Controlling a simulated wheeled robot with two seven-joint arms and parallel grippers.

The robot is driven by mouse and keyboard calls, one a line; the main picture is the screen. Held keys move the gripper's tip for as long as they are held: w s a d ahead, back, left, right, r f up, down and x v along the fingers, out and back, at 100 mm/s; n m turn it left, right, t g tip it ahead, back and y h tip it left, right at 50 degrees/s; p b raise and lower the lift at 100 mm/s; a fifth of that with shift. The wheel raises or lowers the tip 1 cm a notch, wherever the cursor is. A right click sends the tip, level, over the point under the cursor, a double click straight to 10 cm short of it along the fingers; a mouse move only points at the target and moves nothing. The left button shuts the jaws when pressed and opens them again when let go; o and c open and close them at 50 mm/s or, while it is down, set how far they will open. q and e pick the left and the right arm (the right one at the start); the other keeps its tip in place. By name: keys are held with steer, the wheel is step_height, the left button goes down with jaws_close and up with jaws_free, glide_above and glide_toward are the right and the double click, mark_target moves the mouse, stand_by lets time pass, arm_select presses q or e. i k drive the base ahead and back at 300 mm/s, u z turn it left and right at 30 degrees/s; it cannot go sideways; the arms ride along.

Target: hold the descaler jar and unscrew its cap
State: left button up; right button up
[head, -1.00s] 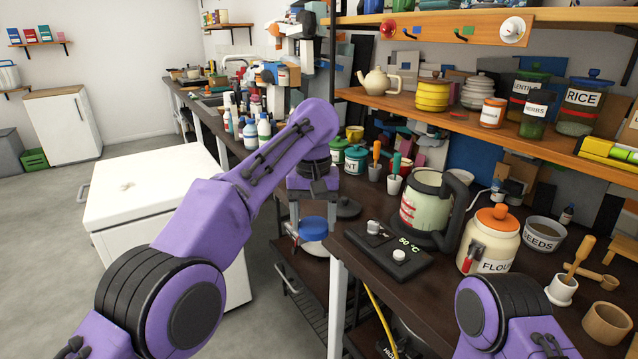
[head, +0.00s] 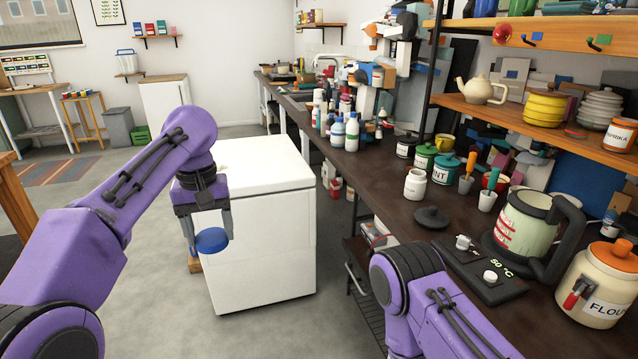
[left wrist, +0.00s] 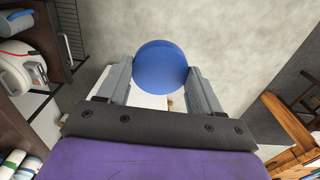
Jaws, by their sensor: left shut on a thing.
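My left gripper (head: 207,228) is shut on a round blue cap (head: 211,240). It holds the cap in the air in front of the white chest. In the left wrist view the cap (left wrist: 160,67) is a blue disc between the two fingers (left wrist: 160,88). No jar body shows below it. A small white jar (head: 415,187) with dark lettering and a seemingly uncapped top stands on the dark counter; I cannot read its label, so I cannot tell whether it is the descaler jar. My right arm comes in at the bottom, but its gripper is not in view.
The white chest (head: 265,245) stands left of the counter (head: 375,188). A black lid (head: 432,217), a kettle (head: 525,225), a hotplate control (head: 485,270) and a flour jar (head: 600,285) crowd the counter's near part. Open floor (head: 90,215) lies to the left.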

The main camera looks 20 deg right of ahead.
mark_target(416, 182)
steer(key=u, duration=0.4)
steer(key=i, duration=1.85)
steer(key=z, duration=2.4)
